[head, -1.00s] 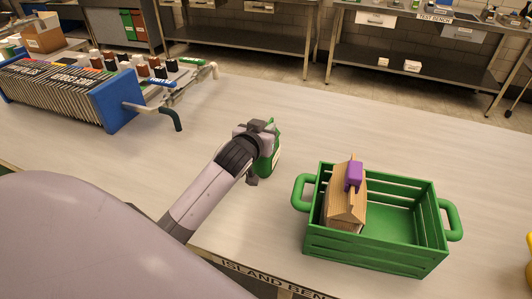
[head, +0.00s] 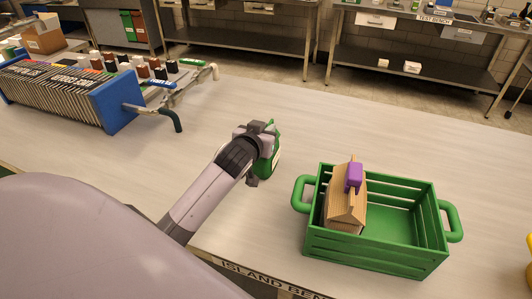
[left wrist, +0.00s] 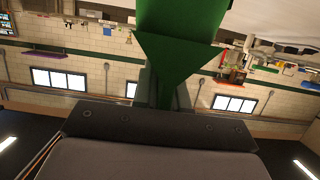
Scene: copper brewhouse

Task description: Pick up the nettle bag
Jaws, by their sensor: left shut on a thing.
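The nettle bag, a green bag (head: 267,163) with a pale label, is at the middle of the bench, mostly behind my left gripper (head: 262,130). My left gripper is shut on the upper part of the bag. In the left wrist view the green bag (left wrist: 180,35) fills the top middle, between the fingers. The bag looks upright; I cannot tell whether its base touches the bench. My right gripper is not in view.
A green slatted crate (head: 375,255) stands to the right, holding a brown house-shaped carton (head: 345,208) with a purple clip (head: 353,177). A blue-ended plate filter (head: 112,100) stands at the left. The bench between is clear.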

